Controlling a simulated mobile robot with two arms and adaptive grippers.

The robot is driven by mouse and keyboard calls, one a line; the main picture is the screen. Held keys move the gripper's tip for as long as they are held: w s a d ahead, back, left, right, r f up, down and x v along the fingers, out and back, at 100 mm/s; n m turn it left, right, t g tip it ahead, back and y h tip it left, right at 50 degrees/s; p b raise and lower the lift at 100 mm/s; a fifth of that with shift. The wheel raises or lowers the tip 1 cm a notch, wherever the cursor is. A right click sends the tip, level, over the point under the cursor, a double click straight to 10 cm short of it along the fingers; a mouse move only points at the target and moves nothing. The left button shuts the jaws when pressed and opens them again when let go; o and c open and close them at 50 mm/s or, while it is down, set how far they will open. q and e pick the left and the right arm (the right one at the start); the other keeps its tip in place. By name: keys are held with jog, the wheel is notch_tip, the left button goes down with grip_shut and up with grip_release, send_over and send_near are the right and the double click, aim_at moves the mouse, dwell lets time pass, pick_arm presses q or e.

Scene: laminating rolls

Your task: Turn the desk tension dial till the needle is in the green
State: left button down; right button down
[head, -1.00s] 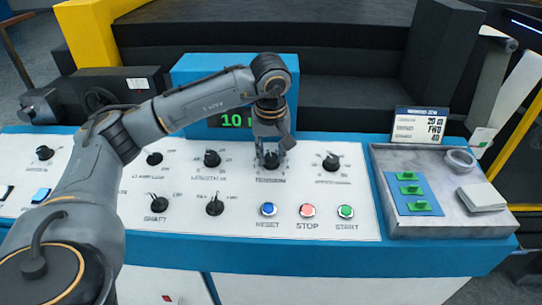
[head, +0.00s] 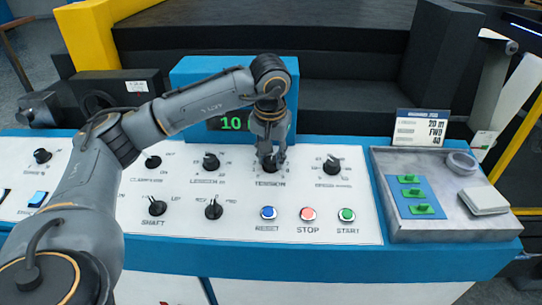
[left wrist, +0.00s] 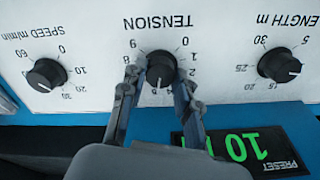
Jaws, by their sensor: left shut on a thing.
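The black tension dial (head: 270,165) sits on the white sloped panel (head: 250,187), above the printed word TENSION. My left gripper (head: 270,158) reaches down over it from behind and is shut on it. In the left wrist view, the fingers (left wrist: 160,77) stand on either side of the tension dial (left wrist: 160,66). That view is upside down, with the dial's scale numbers around it. A short white pointer mark on the dial points towards the gripper side, near the middle of the scale. No needle or green band can be made out. My right gripper is not in view.
The length dial (head: 211,161) and speed dial (head: 331,165) flank the tension dial. Reset (head: 268,213), stop (head: 308,214) and start (head: 347,215) buttons lie in front. A grey tray (head: 450,228) is at the right.

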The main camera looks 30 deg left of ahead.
pick_arm(q)
jog(key=c, duration=1)
grip_release()
jog(key=shift+r, duration=0.15)
jog(key=r, duration=0.3)
jog(key=s+r, duration=0.1)
jog(key=r, duration=0.3)
jog(key=s+d+r, duration=0.1)
jog(key=r, duration=0.3)
jog(key=shift+r, duration=0.25)
jog(key=shift+w, duration=0.1)
